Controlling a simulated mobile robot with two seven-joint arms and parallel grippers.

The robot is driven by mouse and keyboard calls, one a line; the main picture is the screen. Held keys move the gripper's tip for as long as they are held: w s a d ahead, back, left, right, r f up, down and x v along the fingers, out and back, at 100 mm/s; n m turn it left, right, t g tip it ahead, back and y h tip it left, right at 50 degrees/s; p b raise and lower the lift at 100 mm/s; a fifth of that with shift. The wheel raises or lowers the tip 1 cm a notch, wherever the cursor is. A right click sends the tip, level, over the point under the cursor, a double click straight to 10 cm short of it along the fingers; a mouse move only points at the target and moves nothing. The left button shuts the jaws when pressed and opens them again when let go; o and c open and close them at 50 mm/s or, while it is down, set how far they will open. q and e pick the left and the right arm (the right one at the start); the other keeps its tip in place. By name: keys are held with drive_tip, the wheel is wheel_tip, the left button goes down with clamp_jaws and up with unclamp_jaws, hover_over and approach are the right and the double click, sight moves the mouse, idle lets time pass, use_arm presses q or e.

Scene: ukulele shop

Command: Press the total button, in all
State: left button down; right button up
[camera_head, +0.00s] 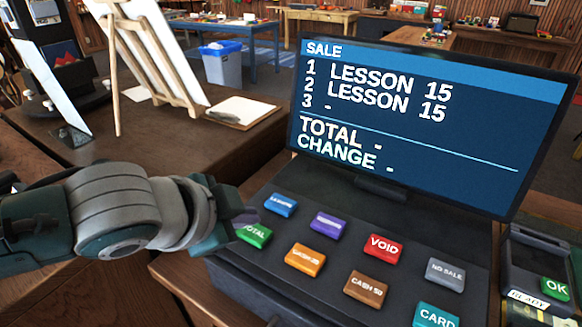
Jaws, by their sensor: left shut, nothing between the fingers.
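The green TOTAL button (254,236) is at the left of the till's dark key panel (330,240), its left end partly hidden by my left gripper. My left gripper (243,219) comes in from the left, shut and empty, with its tip right at the button. I cannot tell whether it touches. The till screen (430,120) reads SALE, line 1 LESSON 15, line 2 LESSON 15, line 3 a dash, and dashes after TOTAL and CHANGE. My right gripper is not seen.
Close around are a blue button (280,205), purple (328,223), orange (305,259), red VOID (383,249), brown CASH 50 (366,289), grey NO SALE (445,274) and teal CARD (435,315). A card reader (532,255) with a green OK key stands right. An easel (150,55) stands behind.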

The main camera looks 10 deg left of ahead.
sight(248, 236)
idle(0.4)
use_arm(q)
drive_tip(key=shift+f, duration=0.45)
drive_tip(key=shift+f+b, duration=0.5)
drive_tip(key=shift+b, duration=0.05)
idle(0.4)
drive_tip(key=shift+r, duration=0.1)
drive_tip(key=shift+r+p, duration=0.8)
drive_tip(key=shift+p, duration=0.2)
drive_tip(key=shift+r, duration=0.1)
wheel_tip(248, 236, up, 5)
drive_tip(key=p, duration=0.5)
idle(0.5)
